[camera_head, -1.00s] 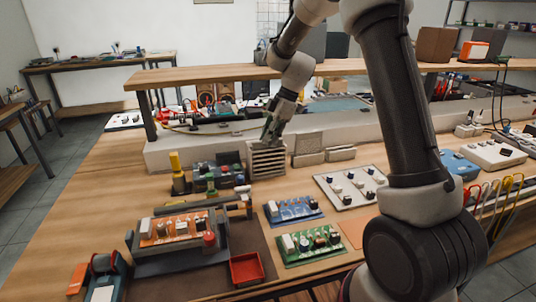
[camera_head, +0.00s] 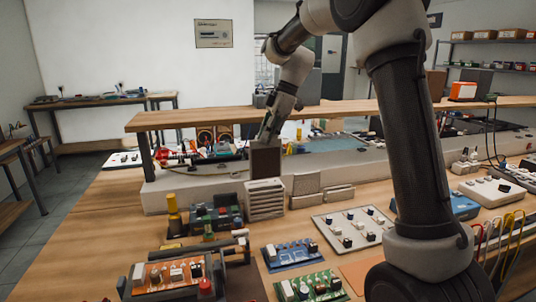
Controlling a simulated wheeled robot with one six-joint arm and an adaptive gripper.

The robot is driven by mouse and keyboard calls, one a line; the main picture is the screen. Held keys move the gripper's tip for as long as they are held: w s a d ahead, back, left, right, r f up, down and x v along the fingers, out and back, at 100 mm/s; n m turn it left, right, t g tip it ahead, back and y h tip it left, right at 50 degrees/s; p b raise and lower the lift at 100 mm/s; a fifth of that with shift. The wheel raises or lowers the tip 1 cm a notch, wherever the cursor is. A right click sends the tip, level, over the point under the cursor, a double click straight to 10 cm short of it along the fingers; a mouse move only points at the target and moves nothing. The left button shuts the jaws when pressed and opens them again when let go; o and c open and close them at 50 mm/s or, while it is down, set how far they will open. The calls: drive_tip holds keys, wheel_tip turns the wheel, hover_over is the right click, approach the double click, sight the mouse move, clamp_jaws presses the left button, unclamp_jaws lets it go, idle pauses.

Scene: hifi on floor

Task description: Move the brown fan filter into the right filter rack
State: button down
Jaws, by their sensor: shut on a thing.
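The brown fan filter (camera_head: 265,161) is a dark brown upright square panel in the middle of the head view. My gripper (camera_head: 268,140) is shut on its upper edge, with the arm coming down from above. The filter is just above or behind a pale slatted box (camera_head: 265,199); I cannot tell whether they touch. To the right of that box, a grey square panel (camera_head: 306,182) stands at a low pale rack (camera_head: 305,201). Another low pale rack (camera_head: 339,193) lies further right, with no panel seen in it. The fingertips are too small to make out clearly.
A wooden shelf (camera_head: 200,119) runs behind the filter. A dark green device (camera_head: 215,218) and yellow-topped bottle (camera_head: 172,212) stand at left. A white knob panel (camera_head: 350,229) and circuit boards (camera_head: 290,254) lie in front.

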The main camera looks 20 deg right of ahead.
wheel_tip(320, 180, up, 10)
drive_tip(key=shift+r, duration=0.25)
idle(0.7)
drive_tip(key=shift+s, duration=0.15)
